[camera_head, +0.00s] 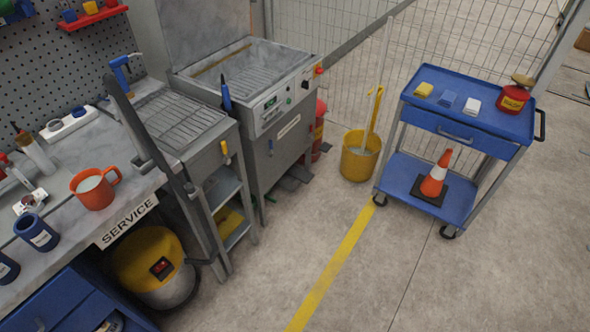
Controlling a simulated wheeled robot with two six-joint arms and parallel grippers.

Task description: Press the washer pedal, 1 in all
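The washer (285,138) is a grey metal cabinet with an open basin, a raised lid and a small control panel on its front. Low at its front foot, just above the floor, are dark grey flat plates; the pedal (290,183) appears to be one of them, small and partly in shadow. Whether it is pressed cannot be told. Neither of my grippers is in view.
A yellow bucket (359,160) with a mop stands right of the washer. A blue cart (470,121) carries a traffic cone (436,178) on its lower shelf. A yellow vacuum (152,262) stands under the service bench (130,205). The floor before the washer is clear.

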